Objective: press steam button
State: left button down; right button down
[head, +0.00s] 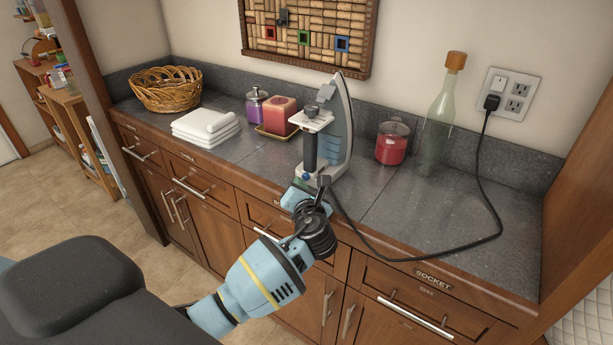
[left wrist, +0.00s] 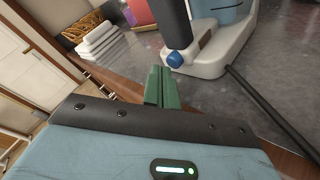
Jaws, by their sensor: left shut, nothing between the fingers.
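A white and blue-grey iron (head: 341,135) stands upright on the grey counter (head: 240,154), its dark handle (head: 310,152) facing the front edge. In the left wrist view a blue button (left wrist: 174,59) sits at the lower end of the dark handle (left wrist: 176,25). My left gripper (head: 318,186) is at the counter's front edge by the foot of the iron. Its green fingers (left wrist: 161,84) are shut and empty, with their tips just below the button. I cannot tell whether they touch it. My right gripper is not in view.
A black cord (head: 401,260) runs from the iron along the counter to the wall outlet (head: 508,93). A red jar (head: 391,148) and a glass bottle (head: 437,124) stand right of the iron. Candles (head: 278,114), folded towels (head: 206,127) and a basket (head: 166,91) are left.

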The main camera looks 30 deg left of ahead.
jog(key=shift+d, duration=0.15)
pick_arm(q)
jog(key=shift+w+r, duration=0.1)
jog(key=shift+w, duration=0.05)
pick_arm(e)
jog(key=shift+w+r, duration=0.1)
pick_arm(q)
jog(key=shift+w+r, duration=0.1)
jog(key=shift+r, duration=0.1)
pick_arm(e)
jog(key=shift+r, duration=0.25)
